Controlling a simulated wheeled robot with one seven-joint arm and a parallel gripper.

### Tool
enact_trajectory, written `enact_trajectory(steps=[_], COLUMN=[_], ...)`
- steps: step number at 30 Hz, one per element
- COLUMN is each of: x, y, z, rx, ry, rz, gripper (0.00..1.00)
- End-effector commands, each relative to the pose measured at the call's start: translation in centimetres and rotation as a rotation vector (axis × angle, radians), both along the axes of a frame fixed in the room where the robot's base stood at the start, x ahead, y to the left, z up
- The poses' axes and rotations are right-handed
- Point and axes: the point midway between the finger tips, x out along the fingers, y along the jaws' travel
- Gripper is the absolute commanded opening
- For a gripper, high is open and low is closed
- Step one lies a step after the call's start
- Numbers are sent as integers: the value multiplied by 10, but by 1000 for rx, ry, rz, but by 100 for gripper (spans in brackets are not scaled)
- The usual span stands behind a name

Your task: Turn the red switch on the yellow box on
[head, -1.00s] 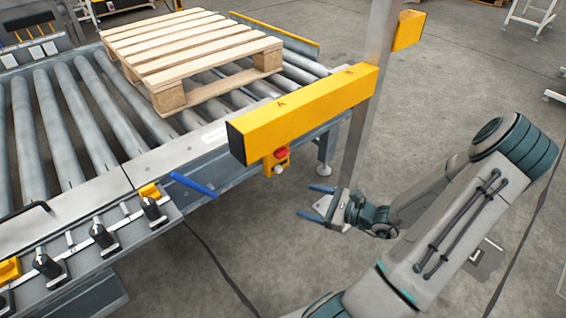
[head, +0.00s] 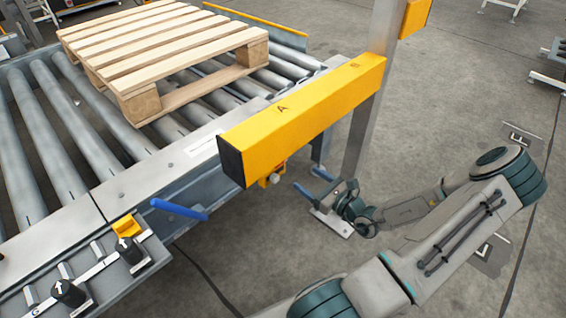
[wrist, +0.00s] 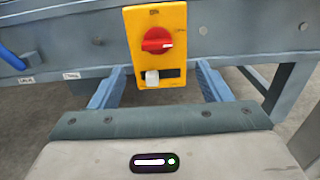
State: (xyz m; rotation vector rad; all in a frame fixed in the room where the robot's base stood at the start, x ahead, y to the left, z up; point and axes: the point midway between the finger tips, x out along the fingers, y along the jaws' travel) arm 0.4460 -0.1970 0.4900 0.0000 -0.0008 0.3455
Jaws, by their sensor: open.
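The yellow box (wrist: 176,18) is mounted on the side of the grey conveyor frame. Its red switch (wrist: 158,40) is a round knob with a white mark lying roughly level, pointing right. A white knob or button (wrist: 152,78) sits below it. In the head view the yellow box (head: 271,180) is mostly hidden under a yellow beam, so the switch is hard to see there. My gripper (wrist: 160,68) is open and empty. Its blue fingers lie left and right of the box's lower part in the wrist view, below the switch. In the head view my gripper (head: 310,182) is right of the box.
A long yellow beam (head: 300,115) on a grey post (head: 372,100) hangs above the box and close to my gripper. The roller conveyor carries a wooden pallet (head: 165,55). A blue handle (head: 180,209) sticks out left of the box. The floor to the right is mostly clear.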

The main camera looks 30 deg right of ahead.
Motion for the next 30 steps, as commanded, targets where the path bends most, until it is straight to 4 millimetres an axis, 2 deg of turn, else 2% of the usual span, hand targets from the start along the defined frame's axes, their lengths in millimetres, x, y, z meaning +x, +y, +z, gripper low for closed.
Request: enact_trajectory(steps=[3, 9, 15, 21, 28, 29, 30], x=[27, 66, 92, 103, 103, 103, 103], y=[14, 27, 35, 38, 38, 38, 38], z=[-3, -3, -2, 0, 0, 0, 0], rx=[1, 0, 0, 0, -1, -1, -1], ry=[-3, -3, -1, 0, 0, 0, 0], rz=[12, 10, 5, 3, 3, 3, 3], gripper=[71, 71, 71, 71, 71, 68, 57])
